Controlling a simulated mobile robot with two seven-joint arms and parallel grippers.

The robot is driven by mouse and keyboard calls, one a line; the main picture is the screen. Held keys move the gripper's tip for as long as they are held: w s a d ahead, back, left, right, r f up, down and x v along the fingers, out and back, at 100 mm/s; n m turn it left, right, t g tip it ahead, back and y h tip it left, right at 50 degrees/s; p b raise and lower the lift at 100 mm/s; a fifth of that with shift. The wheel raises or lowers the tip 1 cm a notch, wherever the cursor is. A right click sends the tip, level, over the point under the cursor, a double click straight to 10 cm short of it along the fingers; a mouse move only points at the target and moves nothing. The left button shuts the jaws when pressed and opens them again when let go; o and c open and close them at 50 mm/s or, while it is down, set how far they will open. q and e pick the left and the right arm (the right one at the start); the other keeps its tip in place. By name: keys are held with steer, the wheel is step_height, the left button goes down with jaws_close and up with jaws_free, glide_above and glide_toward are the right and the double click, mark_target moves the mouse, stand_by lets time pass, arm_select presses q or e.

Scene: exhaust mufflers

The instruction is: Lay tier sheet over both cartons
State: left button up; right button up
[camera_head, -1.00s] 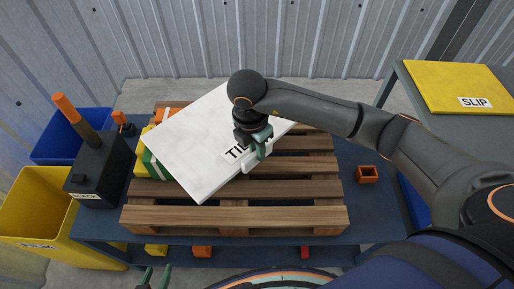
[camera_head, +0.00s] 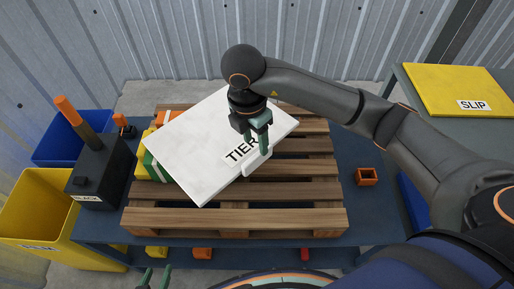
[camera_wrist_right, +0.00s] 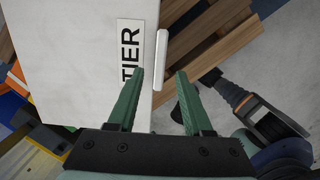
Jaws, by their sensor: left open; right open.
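The white tier sheet (camera_head: 200,140), labelled TIER, lies turned at an angle over the left part of the wooden pallet. Yellow and green carton parts (camera_head: 150,168) stick out from under its left edge, and an orange part shows at its back left. The sheet hides most of what is beneath it. A white grip tab (camera_wrist_right: 161,60) stands at its label edge. My right gripper (camera_head: 262,148) is open just above that tab; in the right wrist view its green fingers (camera_wrist_right: 160,73) point at the tab's end, apart from it. My left gripper (camera_head: 155,278) is open at the bottom edge, away from the sheet.
The pallet (camera_head: 300,190) stands on a blue table, its right slats bare. A black box (camera_head: 100,178), blue bin (camera_head: 65,140) and yellow bin (camera_head: 40,210) are at left. A small orange open box (camera_head: 367,176) and a yellow SLIP sheet (camera_head: 470,88) are at right.

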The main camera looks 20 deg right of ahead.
step_height(320, 180, up, 7)
steer(key=p, duration=0.1)
steer(key=shift+s+a, duration=0.15)
steer(key=shift+a, duration=0.2)
steer(key=shift+s+f, duration=0.1)
steer(key=shift+f, duration=0.05)
stand_by(1.2)
